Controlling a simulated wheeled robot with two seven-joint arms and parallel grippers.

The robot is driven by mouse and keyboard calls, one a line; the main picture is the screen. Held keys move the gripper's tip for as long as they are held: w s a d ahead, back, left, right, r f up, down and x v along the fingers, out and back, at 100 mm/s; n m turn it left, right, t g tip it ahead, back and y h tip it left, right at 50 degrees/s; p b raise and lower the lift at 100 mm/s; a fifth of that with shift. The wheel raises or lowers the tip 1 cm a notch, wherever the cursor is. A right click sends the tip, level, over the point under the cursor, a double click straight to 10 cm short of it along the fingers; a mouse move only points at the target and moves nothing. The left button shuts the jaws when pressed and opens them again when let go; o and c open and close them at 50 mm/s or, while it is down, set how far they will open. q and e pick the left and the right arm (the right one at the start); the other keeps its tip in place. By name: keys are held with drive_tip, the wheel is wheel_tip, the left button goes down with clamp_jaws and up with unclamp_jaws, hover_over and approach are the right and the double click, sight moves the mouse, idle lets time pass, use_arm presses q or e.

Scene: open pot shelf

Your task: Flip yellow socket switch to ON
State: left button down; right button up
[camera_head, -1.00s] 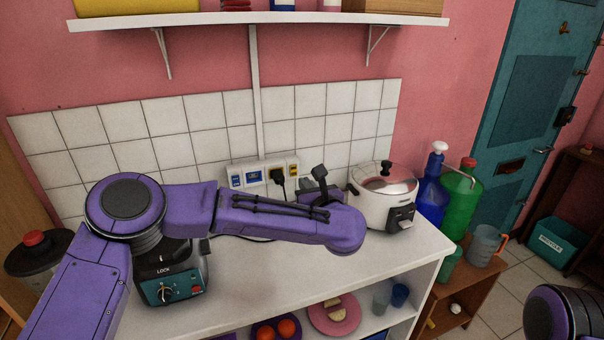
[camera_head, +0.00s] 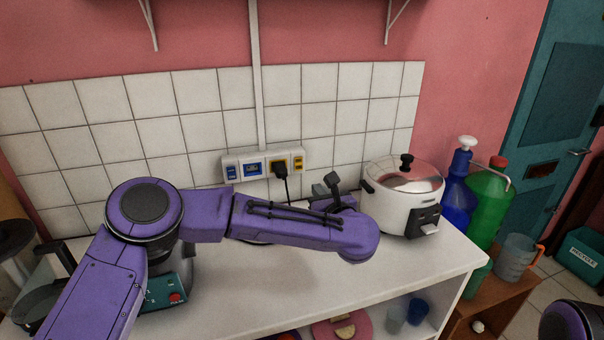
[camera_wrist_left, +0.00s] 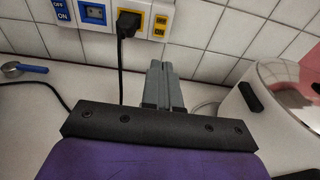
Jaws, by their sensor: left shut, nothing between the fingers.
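The socket panel (camera_head: 242,166) is on the tiled wall above the counter. Its yellow socket (camera_head: 280,168) has a black plug (camera_head: 281,170) in it, and the yellow switch (camera_head: 298,160) is at the panel's right end. In the left wrist view the yellow switch (camera_wrist_left: 161,25) shows OFF and ON lettering; which way it is set I cannot tell. My left gripper (camera_wrist_left: 166,70) is shut and empty, its fingertips below the yellow switch in that view; it also shows in the head view (camera_head: 332,181). My right gripper is not in view.
A white rice cooker (camera_head: 396,207) stands right of my left gripper. The plug's black cord (camera_wrist_left: 120,75) hangs left of the fingers. A blue bottle (camera_head: 458,195) and green bottle (camera_head: 487,205) stand beyond the counter (camera_head: 270,285).

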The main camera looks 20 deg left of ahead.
sight(299, 169)
use_arm(q)
drive_tip(key=p+x, duration=0.4)
drive_tip(key=x, duration=1)
drive_tip(key=shift+f+p, duration=0.1)
drive_tip(key=shift+p, duration=0.25)
drive_tip(key=shift+s, duration=0.1)
